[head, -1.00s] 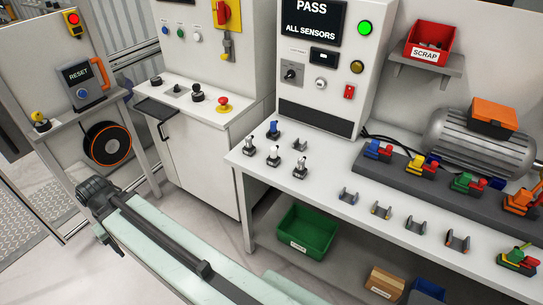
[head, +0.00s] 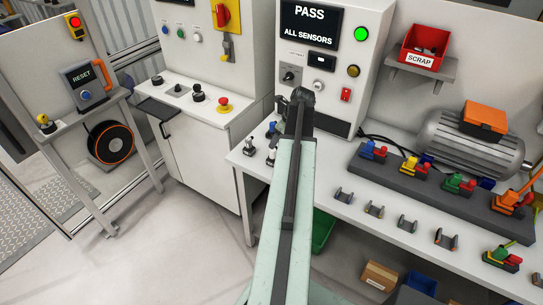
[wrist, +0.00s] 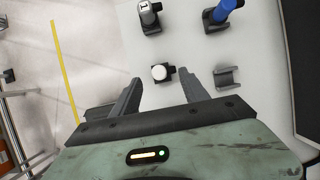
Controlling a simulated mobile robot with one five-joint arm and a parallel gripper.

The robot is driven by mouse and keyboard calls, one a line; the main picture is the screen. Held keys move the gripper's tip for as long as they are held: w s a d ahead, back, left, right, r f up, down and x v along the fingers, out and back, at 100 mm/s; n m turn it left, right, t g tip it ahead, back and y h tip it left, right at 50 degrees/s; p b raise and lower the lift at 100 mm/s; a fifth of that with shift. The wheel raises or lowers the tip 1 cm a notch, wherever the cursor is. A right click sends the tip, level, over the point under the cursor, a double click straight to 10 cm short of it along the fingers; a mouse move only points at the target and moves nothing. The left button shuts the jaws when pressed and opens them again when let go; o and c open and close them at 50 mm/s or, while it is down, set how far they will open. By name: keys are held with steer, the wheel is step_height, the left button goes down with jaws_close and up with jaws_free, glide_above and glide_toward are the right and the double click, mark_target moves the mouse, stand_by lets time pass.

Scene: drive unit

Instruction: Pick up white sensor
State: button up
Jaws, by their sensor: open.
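In the wrist view a small sensor with a round white top (wrist: 159,72) and a dark body stands on the pale bench top, seen from above. My gripper (wrist: 160,78) is open, its two dark fingers on either side of this sensor in the picture. No contact shows, and the height gap is hard to judge. A second white sensor with a dark mark (wrist: 149,16) and a blue sensor (wrist: 222,10) stand farther up. In the head view my arm reaches over the bench and hides part of the sensor group; the fingertips are hidden there.
An empty grey holder (wrist: 228,78) stands just right of the right finger. The bench edge and floor lie to the left. In the head view a tester cabinet (head: 327,60) rises behind the arm, and several empty holders (head: 407,223) line the bench front to the right.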

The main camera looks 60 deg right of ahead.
mark_target(274, 150)
steer(key=b+x, duration=0.2)
steer(key=x, duration=0.1)
steer(key=shift+s+b, duration=0.1)
steer(key=shift+b, duration=0.2)
steer(key=shift+r, duration=0.1)
steer(key=b+x, duration=0.2)
steer(key=s+b+x, duration=0.1)
steer(key=b+x, duration=0.2)
steer(key=shift+w+a+f, duration=0.1)
steer(key=shift+a+f, duration=0.05)
steer(key=shift+f, duration=0.25)
steer(key=shift+r, duration=0.2)
steer(key=shift+c, duration=0.6)
jaws_close()
